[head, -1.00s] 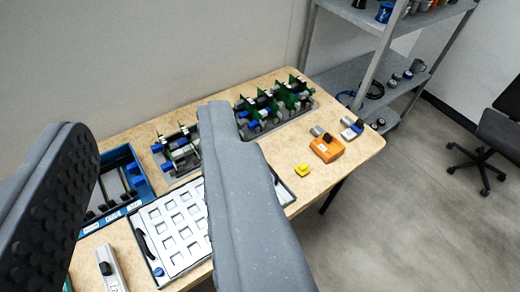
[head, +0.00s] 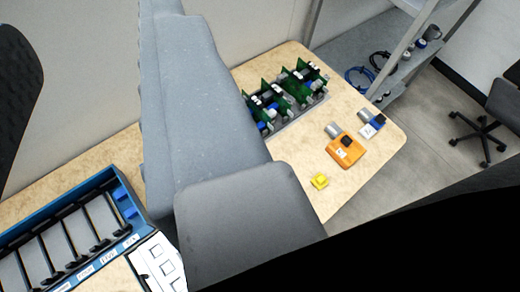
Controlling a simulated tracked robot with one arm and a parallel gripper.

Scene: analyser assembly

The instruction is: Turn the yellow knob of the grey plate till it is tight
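A small yellow piece (head: 319,181) with a raised top lies on the wooden table near its front edge, right of my gripper. I cannot tell whether it is the knob of the task. No grey plate with a yellow knob can be made out. My gripper (head: 90,50) looks open: one dark finger is at the far left edge, and a large grey finger stands left of the middle. Nothing is seen held between them. The grey parts hide much of the table's middle.
An orange box (head: 346,150) with a black knob and a blue-and-white piece (head: 373,125) stand at the table's right end. Green circuit boards (head: 298,88) stand in a grey rack behind. A blue tray (head: 120,190) is lower left, beside a white tray (head: 160,262). A shelf (head: 385,60) stands behind right.

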